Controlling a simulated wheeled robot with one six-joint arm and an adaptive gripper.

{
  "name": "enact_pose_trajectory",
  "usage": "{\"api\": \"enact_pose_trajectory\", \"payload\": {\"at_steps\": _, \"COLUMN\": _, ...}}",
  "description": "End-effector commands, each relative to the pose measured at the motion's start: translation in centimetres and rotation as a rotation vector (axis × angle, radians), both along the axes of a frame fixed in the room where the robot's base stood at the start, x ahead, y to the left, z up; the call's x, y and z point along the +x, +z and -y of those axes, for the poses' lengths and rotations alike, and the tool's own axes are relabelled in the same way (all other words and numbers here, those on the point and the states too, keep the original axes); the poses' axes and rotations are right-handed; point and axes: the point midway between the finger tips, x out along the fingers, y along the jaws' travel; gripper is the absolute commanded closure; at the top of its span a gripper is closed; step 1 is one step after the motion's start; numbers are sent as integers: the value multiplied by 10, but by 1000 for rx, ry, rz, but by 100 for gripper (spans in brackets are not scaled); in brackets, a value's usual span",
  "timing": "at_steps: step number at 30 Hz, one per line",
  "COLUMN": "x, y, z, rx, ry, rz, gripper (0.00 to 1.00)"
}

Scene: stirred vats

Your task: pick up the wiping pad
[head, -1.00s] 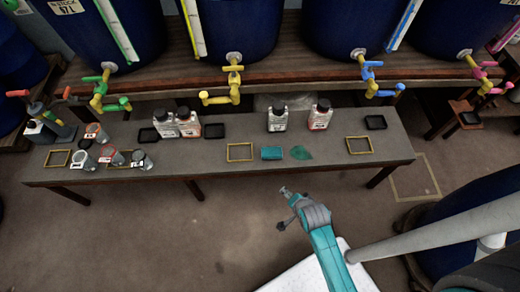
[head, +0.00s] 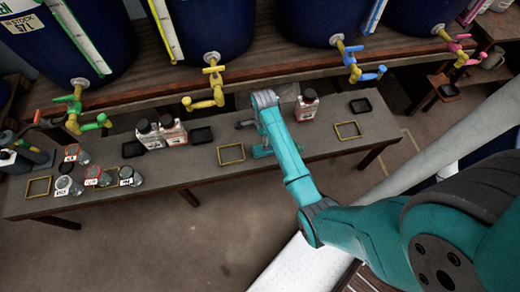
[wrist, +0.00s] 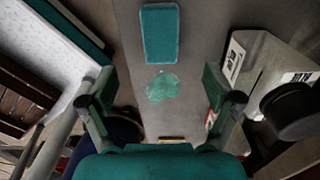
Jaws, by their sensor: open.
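The wiping pad (wrist: 160,34), a flat teal rectangle, lies on the bench at the top middle of the wrist view. Only a teal part of the pad (head: 262,151) shows in the head view, beside my arm. My gripper (wrist: 163,98) is open and empty above the bench, its fingers spread wide at either side. The pad lies beyond the fingertips, not between them. A green wet-looking patch (wrist: 161,87) shows between the fingers; my arm hides it in the head view.
A pale bottle with a black cap (wrist: 290,108) stands close to the right finger. A red-labelled bottle (head: 307,105) stands behind my arm. Yellow frames (head: 231,154) (head: 347,130) lie on the bench at either side. Taps (head: 206,90) overhang the back.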

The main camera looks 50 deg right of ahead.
Motion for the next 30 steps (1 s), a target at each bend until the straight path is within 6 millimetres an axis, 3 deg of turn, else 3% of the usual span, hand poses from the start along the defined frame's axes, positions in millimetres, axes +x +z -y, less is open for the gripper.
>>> {"api": "enact_pose_trajectory", "payload": {"at_steps": 6, "x": -1, "y": -33, "z": -1, "rx": 1, "ry": 2, "rz": -2, "gripper": 10}}
{"api": "enact_pose_trajectory", "payload": {"at_steps": 14, "x": -1, "y": -51, "z": 0, "rx": 0, "ry": 3, "rz": 0, "gripper": 10}}
{"api": "enact_pose_trajectory", "payload": {"at_steps": 24, "x": -1, "y": -93, "z": 2, "rx": 0, "ry": 3, "rz": 0, "gripper": 10}}
{"api": "enact_pose_trajectory", "payload": {"at_steps": 30, "x": -1, "y": -99, "z": 3, "rx": -1, "ry": 3, "rz": 2, "gripper": 10}}
